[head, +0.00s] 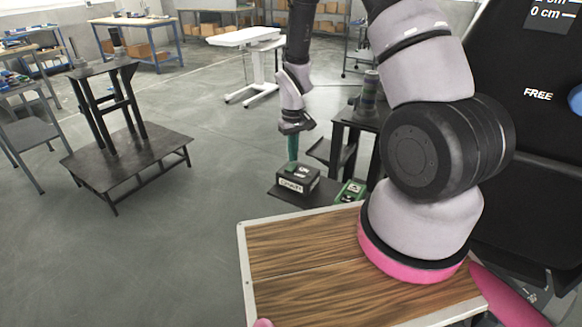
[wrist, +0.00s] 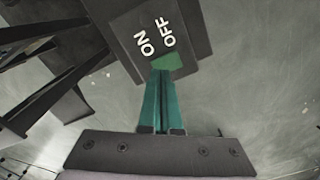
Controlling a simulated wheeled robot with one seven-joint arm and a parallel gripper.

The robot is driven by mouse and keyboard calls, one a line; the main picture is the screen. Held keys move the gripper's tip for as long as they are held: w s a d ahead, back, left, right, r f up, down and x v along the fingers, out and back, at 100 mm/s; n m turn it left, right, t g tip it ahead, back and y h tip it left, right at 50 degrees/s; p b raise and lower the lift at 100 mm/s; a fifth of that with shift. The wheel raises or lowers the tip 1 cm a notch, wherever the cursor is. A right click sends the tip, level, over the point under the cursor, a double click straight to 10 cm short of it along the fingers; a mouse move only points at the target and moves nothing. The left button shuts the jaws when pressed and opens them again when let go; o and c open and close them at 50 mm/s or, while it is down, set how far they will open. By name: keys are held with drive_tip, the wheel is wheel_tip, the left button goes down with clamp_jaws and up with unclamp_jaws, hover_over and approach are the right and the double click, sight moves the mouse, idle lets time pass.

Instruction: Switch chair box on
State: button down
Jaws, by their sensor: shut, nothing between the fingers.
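A dark box with a white-lettered front label (head: 298,181) sits on a low dark shelf beyond the wooden board; the lettering is too small to read surely. In the wrist view the box (wrist: 128,32) shows the words ON and OFF and a green switch part (wrist: 176,62) at its near edge. My gripper (head: 293,160) has green fingers, shut and empty, pointing down just above the box's top. In the wrist view the fingertips (wrist: 163,74) overlap the green switch part. I cannot tell whether they touch it or which way the switch is set.
A second box with green on it (head: 350,193) stands just right of the first. A dark stand (head: 350,122) rises behind. The wooden board (head: 300,265) lies in front, below my arm. A black panel reading FREE (head: 520,130) is at right. Open floor lies left.

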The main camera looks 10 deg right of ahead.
drive_tip(key=shift+f, duration=0.8)
drive_tip(key=shift+r, duration=3.55)
wheel_tip(320, 180, up, 10)
drive_tip(key=m+t, duration=0.1)
drive_tip(key=m, duration=0.1)
hover_over(293, 165)
drive_tip(key=d, duration=0.2)
drive_tip(key=s+d+r+m+t+y, duration=0.15)
drive_tip(key=s+r, duration=0.25)
drive_tip(key=r, duration=0.7)
drive_tip(key=s+d+r+m+t, duration=0.2)
drive_tip(key=s+r+m+t, duration=0.1)
drive_tip(key=s+r, duration=1.2)
drive_tip(key=shift+d+m+t, duration=0.15)
drive_tip(key=shift+m+t, duration=0.2)
drive_tip(key=shift+t, duration=0.5)
drive_tip(key=shift+r+y, duration=0.1)
drive_tip(key=shift+y, duration=0.15)
